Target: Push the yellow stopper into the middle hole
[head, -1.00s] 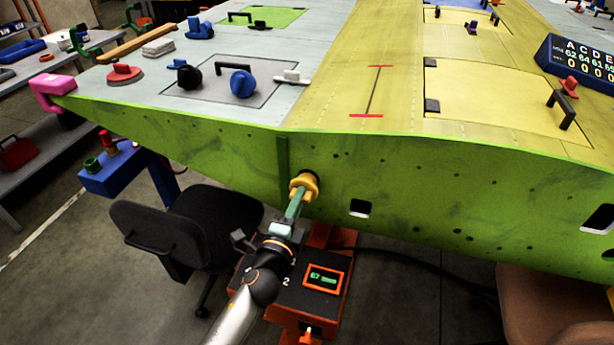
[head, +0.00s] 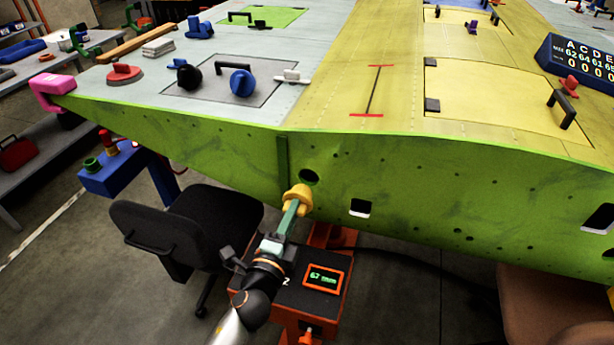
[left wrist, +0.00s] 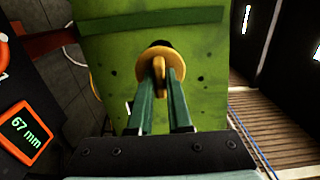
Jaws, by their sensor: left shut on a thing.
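The yellow stopper (head: 299,197) has a round flange and a grip tab. My left gripper (head: 291,212) is shut on it, holding it in front of the green wing side panel (head: 220,165). A dark round hole (head: 309,176) in that panel is open, just above and slightly right of the stopper. In the left wrist view the green fingers of my left gripper (left wrist: 163,95) hold the tab of the stopper (left wrist: 147,63). A dark patch shows just above the flange there. The stopper's far end is hidden. My right gripper is not in view.
An orange-framed display (head: 323,278) reading 67 mm sits below the panel. A black chair (head: 190,225) stands left of my arm. Several handles and knobs stand on the wing top.

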